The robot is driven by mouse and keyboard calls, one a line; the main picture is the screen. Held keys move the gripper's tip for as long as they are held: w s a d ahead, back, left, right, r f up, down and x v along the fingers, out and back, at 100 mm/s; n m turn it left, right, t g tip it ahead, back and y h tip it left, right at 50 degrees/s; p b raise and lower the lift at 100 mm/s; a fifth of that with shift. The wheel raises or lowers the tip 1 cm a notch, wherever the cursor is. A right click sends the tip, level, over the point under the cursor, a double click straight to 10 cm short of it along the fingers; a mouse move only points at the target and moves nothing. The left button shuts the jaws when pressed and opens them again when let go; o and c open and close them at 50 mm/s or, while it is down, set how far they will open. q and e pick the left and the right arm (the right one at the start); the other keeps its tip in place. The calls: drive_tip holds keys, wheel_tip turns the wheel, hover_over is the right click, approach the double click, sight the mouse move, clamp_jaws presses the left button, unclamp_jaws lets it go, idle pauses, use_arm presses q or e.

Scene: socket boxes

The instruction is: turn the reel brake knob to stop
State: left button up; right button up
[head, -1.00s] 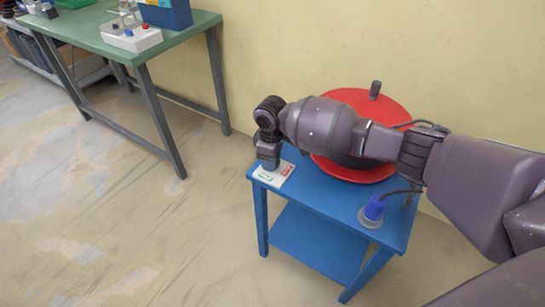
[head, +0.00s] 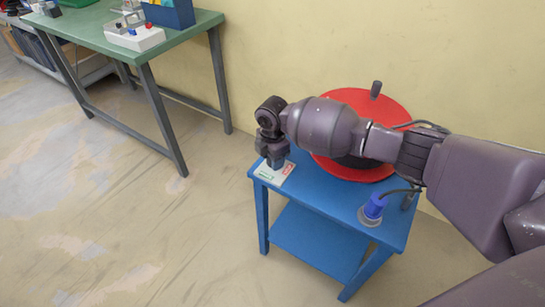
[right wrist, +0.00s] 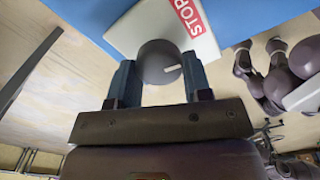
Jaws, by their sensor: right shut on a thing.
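The reel brake knob (right wrist: 158,62) is a dark round knob with a short white mark, on a pale plate (right wrist: 128,30) with a red STOP label (right wrist: 188,16). In the right wrist view the mark is on the knob's right side, with the label above right. My right gripper (right wrist: 159,75) is shut on the knob, one finger on each side. In the head view my right gripper (head: 275,160) is over the plate (head: 264,173) and hides the knob; green and red labels show beside it. My left gripper is out of view.
The plate lies on a blue stand (head: 320,206). A red reel (head: 392,108) with a dark handle stands behind my right arm. A blue plug (head: 373,207) with a cable is at the stand's right. A green table (head: 95,40) with boxes is back left.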

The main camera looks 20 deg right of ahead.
drive_tip(key=shift+s+n, duration=0.1)
drive_tip(key=shift+n, duration=0.8)
drive_tip(key=o, duration=0.9)
drive_tip(key=shift+o, duration=0.2)
wheel_tip(320, 180, up, 11)
drive_tip(key=p, duration=0.2)
